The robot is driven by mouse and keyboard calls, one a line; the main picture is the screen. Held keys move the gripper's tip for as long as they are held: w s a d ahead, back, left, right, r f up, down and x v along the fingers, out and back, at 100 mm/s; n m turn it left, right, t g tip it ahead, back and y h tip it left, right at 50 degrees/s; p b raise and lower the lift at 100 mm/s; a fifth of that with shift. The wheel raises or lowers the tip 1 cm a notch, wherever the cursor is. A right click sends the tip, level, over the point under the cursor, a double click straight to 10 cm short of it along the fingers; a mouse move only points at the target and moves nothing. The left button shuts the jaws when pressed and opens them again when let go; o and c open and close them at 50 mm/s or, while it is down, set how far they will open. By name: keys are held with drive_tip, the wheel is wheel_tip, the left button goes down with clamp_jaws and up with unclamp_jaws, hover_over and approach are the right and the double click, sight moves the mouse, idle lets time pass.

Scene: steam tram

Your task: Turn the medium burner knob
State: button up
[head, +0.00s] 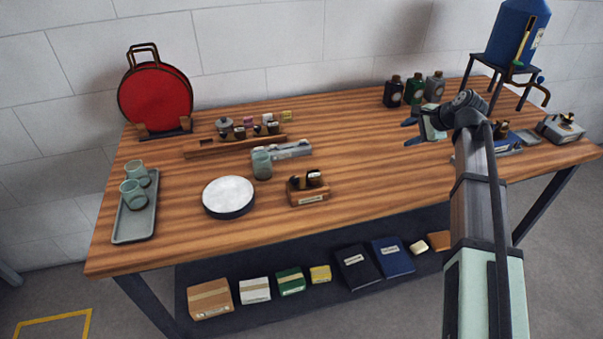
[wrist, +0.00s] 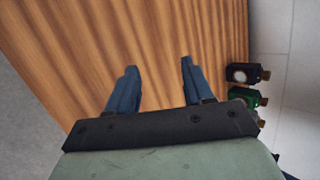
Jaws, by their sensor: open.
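I cannot pick out a medium burner knob for certain in either view. A grey box with a small brown top piece (head: 561,128) stands at the right end of the wooden table, too small to read. A blue and grey item (head: 508,141) lies beside it, partly hidden by my arm. My gripper (head: 408,132) is open and empty above the right half of the table, in front of the three bottles. In the wrist view its two blue fingers (wrist: 159,66) are spread apart over bare wood, with nothing between them.
Dark (head: 394,92), green (head: 414,89) and grey (head: 434,87) bottles stand at the back. A blue tank (head: 514,34) on a stand is back right. A white disc (head: 229,196), a glass (head: 262,166) and a tray (head: 126,222) occupy the left.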

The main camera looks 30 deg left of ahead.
drive_tip(key=s+a+r+m+g+h, duration=0.1)
drive_tip(key=s+a+r+g, duration=0.25)
drive_tip(key=s+a, duration=0.9)
drive_tip(key=m+g+h, duration=0.2)
drive_tip(key=h, duration=0.1)
approach(295, 178)
drive_tip(key=shift+y, duration=0.3)
drive_tip(key=x, duration=0.8)
drive_tip(key=shift+d, duration=0.3)
drive_tip(key=shift+c, duration=0.5)
clamp_jaws()
